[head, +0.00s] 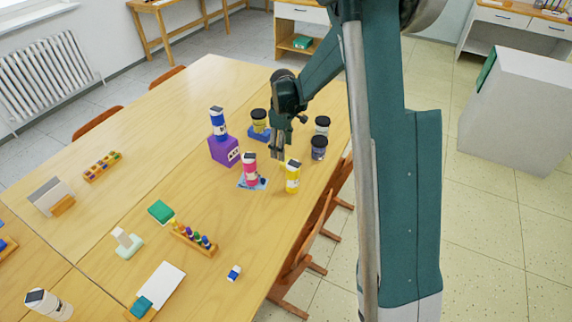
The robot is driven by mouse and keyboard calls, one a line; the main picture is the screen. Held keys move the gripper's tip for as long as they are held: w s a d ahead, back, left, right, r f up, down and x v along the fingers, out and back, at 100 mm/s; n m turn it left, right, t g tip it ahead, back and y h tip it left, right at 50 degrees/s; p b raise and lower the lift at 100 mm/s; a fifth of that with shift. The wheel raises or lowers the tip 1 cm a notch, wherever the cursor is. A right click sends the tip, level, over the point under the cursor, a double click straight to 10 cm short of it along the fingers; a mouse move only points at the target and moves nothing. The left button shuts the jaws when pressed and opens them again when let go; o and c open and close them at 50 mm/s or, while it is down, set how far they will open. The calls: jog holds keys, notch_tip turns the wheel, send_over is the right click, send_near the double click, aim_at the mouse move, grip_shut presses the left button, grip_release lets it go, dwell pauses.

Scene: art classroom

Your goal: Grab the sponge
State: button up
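No object is clearly recognisable as the sponge at this size. A flat green block (161,211) on the left part of the table could be it. My gripper (277,156) points down over the far right part of the table, between the pink bottle (250,170) and the grey jars. It is well to the right of the green block and close to the blue one. I see nothing held, but its finger gap is too small to judge.
A yellow bottle (292,177) stands just right of my gripper. Two dark-lidded jars (319,148) stand near the right edge. A wooden rack (194,238) holds several coloured pieces. Chairs (298,255) line the right side.

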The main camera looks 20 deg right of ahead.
jog(key=shift+f+b, duration=0.3)
jog(key=shift+f, duration=1)
jog(key=shift+f+b, duration=0.75)
jog(key=shift+f, duration=1.85)
jog(key=c, duration=0.8)
